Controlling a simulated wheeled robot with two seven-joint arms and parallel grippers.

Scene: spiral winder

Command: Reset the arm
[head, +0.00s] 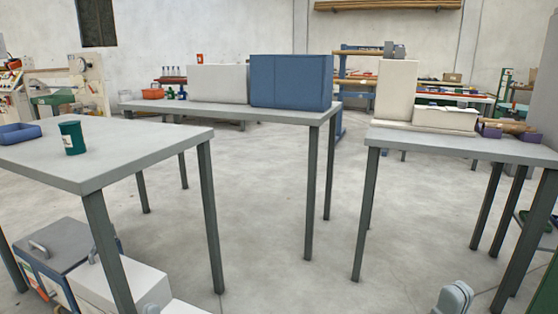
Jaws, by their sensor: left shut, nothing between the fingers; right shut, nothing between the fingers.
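The tip of my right gripper (455,297) shows at the bottom edge, right of the middle, as a rounded grey shape. Its fingers are together and hold nothing. Only a small tip of my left gripper (151,309) shows at the bottom edge on the left, in front of the white box on the floor. It is shut and empty, and most of it is cut off by the frame. Both grippers are low and apart from the tables. The rest of both arms is out of view.
The left table (140,150) bears a green cup (72,138) and a blue tray (20,133). The back table (225,112) bears a blue box (290,81) and a white box (217,83). The right table (410,140) bears white blocks. Floor between the tables is clear.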

